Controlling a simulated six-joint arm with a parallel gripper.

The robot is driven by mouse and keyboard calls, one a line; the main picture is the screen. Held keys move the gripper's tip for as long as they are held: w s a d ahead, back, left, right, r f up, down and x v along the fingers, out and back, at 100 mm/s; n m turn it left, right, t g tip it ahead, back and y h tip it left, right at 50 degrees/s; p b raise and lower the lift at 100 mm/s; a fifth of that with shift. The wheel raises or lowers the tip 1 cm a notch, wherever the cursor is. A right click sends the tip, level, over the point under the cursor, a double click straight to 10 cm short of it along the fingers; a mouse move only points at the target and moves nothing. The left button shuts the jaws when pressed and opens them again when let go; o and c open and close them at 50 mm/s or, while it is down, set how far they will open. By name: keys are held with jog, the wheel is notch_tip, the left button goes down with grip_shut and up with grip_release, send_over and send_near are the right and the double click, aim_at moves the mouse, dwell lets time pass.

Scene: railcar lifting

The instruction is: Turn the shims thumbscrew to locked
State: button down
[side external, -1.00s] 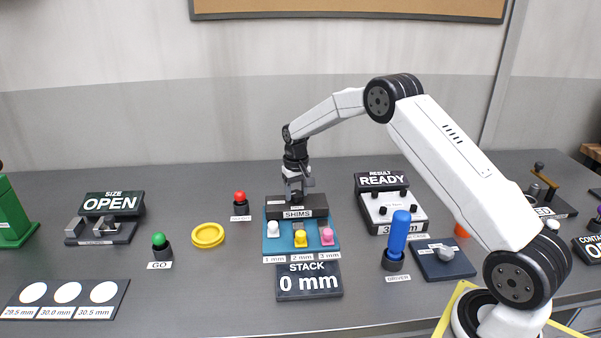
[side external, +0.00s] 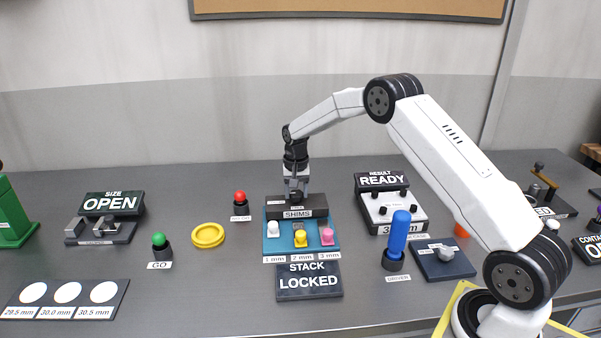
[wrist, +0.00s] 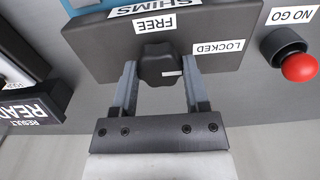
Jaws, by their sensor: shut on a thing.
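The shims thumbscrew (wrist: 160,66) is a dark lobed knob on the dark shims block (wrist: 95,48) in the wrist view. My gripper (wrist: 160,78) is shut on the thumbscrew, one finger on each side. A light mark on the knob points toward the LOCKED label (wrist: 219,47); the FREE label (wrist: 155,24) is at another side. In the side view my gripper (side external: 296,190) points down at the back of the shims block (side external: 277,211), and hides the thumbscrew. The stack display (side external: 309,282) reads LOCKED.
The blue shim tray (side external: 270,251) with white, yellow and pink pieces stands in front of the block. The red NO GO button (wrist: 299,67) is close beside it. The READY result device (side external: 392,212) stands to the right in the side view.

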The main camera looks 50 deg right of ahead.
aim_at(296, 195)
jog(key=shift+r, duration=0.1)
jog(key=shift+c, duration=0.4)
grip_release()
jog(key=shift+r, duration=3.9)
jog(key=shift+s+a+r, duration=0.1)
jog(key=shift+s+a, duration=0.15)
jog(key=shift+a, duration=0.2)
jog(key=s+a+n+t, duration=0.1)
jog(key=s+a+n, duration=0.2)
jog(key=s+a, duration=0.2)
jog(key=s+a+f+n, duration=0.1)
jog(key=s+a+n, duration=0.2)
jog(key=s, duration=0.9)
jog(key=s+a+n+t, duration=0.1)
jog(key=s+a+n, duration=0.2)
jog(key=s+a, duration=0.4)
jog(key=shift+s+a+f+t, duration=0.3)
jog(key=shift+s+a+f, duration=0.1)
jog(key=shift+s, duration=0.85)
